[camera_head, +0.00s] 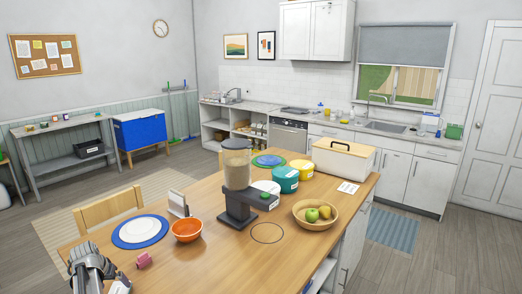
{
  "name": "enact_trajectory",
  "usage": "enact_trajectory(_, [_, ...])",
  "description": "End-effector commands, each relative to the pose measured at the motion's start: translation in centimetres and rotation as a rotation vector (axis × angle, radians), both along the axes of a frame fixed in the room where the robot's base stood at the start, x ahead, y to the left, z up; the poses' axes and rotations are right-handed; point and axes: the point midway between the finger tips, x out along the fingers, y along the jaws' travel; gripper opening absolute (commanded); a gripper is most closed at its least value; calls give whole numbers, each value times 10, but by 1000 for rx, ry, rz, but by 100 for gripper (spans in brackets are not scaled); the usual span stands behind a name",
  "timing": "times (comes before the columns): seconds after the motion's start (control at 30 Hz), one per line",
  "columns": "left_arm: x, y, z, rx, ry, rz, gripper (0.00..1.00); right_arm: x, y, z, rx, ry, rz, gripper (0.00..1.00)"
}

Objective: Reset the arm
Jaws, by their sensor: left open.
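My left gripper (92,267) shows at the bottom left corner, over the near left edge of the wooden table (190,268). It is open and I see nothing held in it. A small pink object (143,260) lies on the table just right of it, apart from it. My right gripper is not in view.
A blue placemat with a white plate (139,230) and an orange bowl (187,229) sit beyond my gripper. A food dispenser (237,165) stands mid-table. A fruit bowl (301,221) and a cream bin (343,160) are farther right. The front middle of the table is clear.

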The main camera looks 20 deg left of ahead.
Motion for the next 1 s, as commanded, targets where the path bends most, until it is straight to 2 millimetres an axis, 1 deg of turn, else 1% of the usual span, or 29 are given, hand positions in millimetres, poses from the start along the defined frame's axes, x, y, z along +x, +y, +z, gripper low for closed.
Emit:
enact_trajectory(0.03, [0,0,14,0,0,0,100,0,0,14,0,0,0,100])
enact_trajectory(0.4, [0,0,60,0,0,0,100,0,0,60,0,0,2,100])
enact_trajectory(0.43, [5,-5,53,0,0,-13,100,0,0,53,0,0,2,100])
enact_trajectory(0.47, [9,-8,51,-1,0,-22,100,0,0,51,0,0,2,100])
enact_trajectory(0.6, [19,-18,50,0,0,-49,100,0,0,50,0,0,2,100])
enact_trajectory(1.0, [20,-21,50,-1,1,-54,100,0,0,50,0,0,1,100])
